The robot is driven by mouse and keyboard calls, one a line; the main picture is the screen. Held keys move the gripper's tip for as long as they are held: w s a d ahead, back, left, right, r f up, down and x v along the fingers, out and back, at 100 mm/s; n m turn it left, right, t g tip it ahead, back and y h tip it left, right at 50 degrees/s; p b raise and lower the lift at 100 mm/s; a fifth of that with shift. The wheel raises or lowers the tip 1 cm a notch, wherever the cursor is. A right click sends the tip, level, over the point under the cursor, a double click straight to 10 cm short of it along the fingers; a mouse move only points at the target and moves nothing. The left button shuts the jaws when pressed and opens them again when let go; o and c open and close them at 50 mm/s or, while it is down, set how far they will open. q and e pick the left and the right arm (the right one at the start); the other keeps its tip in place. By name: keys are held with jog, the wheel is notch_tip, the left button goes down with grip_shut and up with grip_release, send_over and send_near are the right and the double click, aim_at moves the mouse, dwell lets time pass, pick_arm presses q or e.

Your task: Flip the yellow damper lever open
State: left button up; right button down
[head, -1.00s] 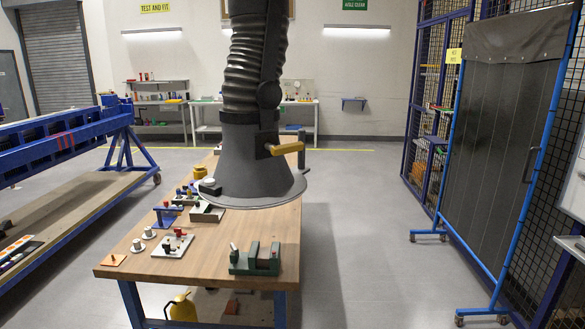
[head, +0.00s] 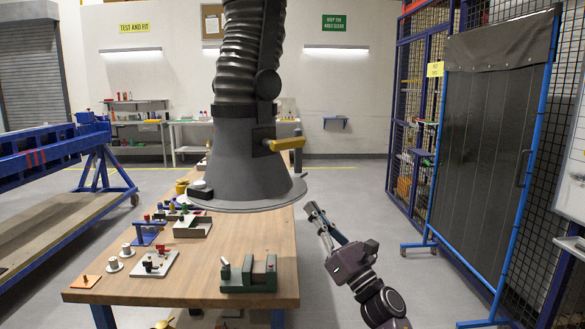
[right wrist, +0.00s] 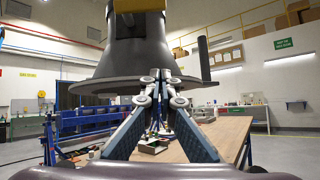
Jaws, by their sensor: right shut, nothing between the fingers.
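The yellow damper lever (head: 285,144) sticks out sideways, close to level, to the right from the neck of the grey extraction hood (head: 240,165). My right gripper (head: 311,208) is shut and empty, below and to the right of the lever, beside the hood's rim and clear of the lever. In the right wrist view its fingertips (right wrist: 161,76) meet in front of the hood's flared rim (right wrist: 110,82); whether they touch it I cannot tell. My left gripper is not in view.
The hood hangs on a ribbed duct (head: 250,50) above a wooden table (head: 215,265). A green vice-like fixture (head: 249,274) and several small parts stand on the table. A dark screen (head: 490,150) in a blue frame stands at the right. The floor between is clear.

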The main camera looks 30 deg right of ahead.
aim_at(281, 142)
jog(key=r+n, duration=0.1)
jog(key=s+r+n, duration=0.1)
jog(key=shift+a+r+y, duration=0.15)
jog(key=shift+r+y, duration=0.25)
jog(key=p+x, duration=0.2)
jog(key=x, duration=0.3)
jog(key=p+x, duration=0.2)
jog(key=x, duration=0.3)
jog(key=shift+r, duration=0.4)
jog(key=shift+s+r+p, duration=0.45)
jog(key=shift+r+p, duration=0.25)
jog(key=shift+r, duration=0.1)
jog(key=shift+s+r+p, duration=0.4)
jog(key=shift+r+p, duration=0.25)
jog(key=shift+r, duration=0.1)
